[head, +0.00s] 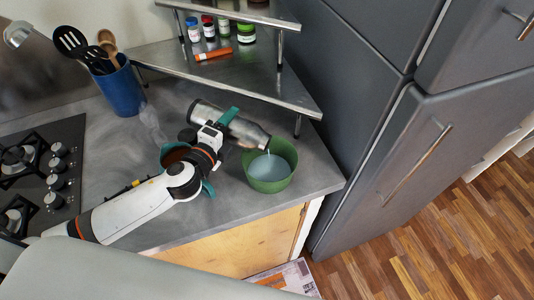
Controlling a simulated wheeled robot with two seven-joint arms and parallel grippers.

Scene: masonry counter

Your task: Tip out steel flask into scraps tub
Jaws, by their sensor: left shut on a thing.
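The steel flask (249,132) is held tilted on its side, its mouth end pointing right and a little down. My left gripper (221,126) is shut around its middle. The flask's mouth is above the far rim of the green scraps tub (254,184). A thin pale streak shows between the mouth and the tub. Pale blue-grey liquid (269,168) lies inside the tub. The tub stands upright near the counter's right front edge. My right gripper is not in view.
A brown round container (174,154) is partly hidden behind my left arm. A blue utensil holder (121,91) stands at the back left, a gas hob (42,165) at the left. A metal corner shelf (195,63) with small jars is behind. A dark grey cabinet (350,130) rises at the right.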

